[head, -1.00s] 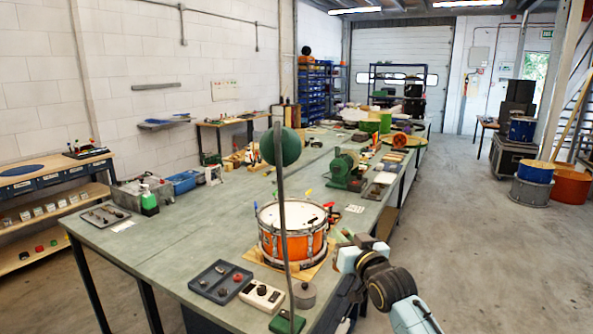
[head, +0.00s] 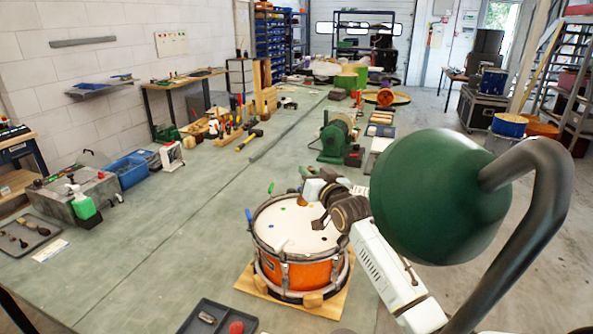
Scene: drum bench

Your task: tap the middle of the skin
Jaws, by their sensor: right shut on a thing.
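The orange drum (head: 300,272) stands upright on a wooden board (head: 245,283) on the bench. Its pale skin (head: 285,228) faces up, with small coloured marks near the edge. My right gripper (head: 320,216) is over the right part of the skin, its arm coming in from the lower right. It is shut on a small dark thing, too small and partly hidden to name. I cannot tell whether this touches the skin. My left gripper is not in view.
A green lamp head (head: 428,195) on a bent grey arm (head: 550,190) looms close at the right, covering part of the bench. A dark tray (head: 215,318) lies in front of the drum. A green machine (head: 334,140) stands behind.

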